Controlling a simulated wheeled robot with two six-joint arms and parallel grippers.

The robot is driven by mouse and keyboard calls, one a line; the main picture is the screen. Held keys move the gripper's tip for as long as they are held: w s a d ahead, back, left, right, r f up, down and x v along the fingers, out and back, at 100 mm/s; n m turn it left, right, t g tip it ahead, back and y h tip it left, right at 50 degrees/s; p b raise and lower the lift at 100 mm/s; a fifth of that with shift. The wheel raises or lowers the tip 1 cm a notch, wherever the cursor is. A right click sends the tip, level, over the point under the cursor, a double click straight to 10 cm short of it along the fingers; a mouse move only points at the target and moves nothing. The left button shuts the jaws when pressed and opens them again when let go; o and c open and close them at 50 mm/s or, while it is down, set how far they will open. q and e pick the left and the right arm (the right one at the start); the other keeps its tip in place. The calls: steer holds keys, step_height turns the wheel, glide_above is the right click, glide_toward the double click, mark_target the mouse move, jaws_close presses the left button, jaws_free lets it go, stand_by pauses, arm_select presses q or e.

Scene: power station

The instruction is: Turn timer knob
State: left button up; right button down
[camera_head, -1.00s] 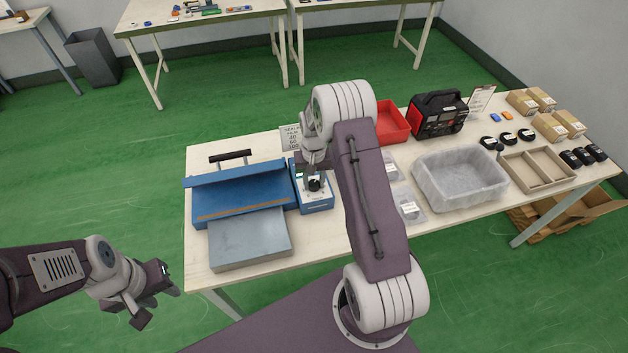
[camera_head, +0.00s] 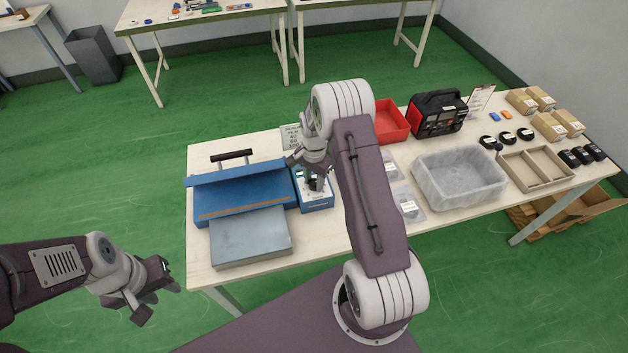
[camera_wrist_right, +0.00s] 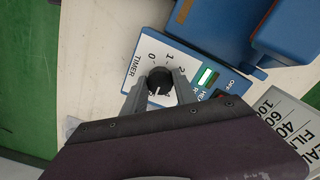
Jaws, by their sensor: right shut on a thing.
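The timer knob (camera_wrist_right: 160,82) is a black round dial with a white pointer line, on a white panel (camera_wrist_right: 148,63) marked TIMER with numbers around it. In the right wrist view my right gripper (camera_wrist_right: 160,92) has a finger on each side of the knob and is shut on it. In the head view the right gripper (camera_head: 316,183) is over the small blue control box (camera_head: 318,205), and my arm hides part of the box. My left gripper (camera_head: 153,290) hangs at the lower left, away from the table, with its fingers apart and nothing between them.
A green light (camera_wrist_right: 207,76) and a red switch (camera_wrist_right: 221,95) sit beside the dial panel. The blue sealer (camera_head: 240,190) with a grey plate (camera_head: 250,236) stands left of the box. A red tray (camera_head: 392,122) and a clear bin (camera_head: 460,178) are to the right.

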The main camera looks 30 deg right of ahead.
mark_target(314, 182)
steer(key=shift+w+r+m, duration=0.1)
steer(key=shift+w+m, duration=0.05)
steer(key=shift+m, duration=0.25)
steer(key=c, duration=1.2)
jaws_free()
steer(key=shift+o, duration=1.2)
step_height(314, 182, up, 9)
steer(key=shift+r+b, duration=0.1)
steer(key=shift+b, duration=0.35)
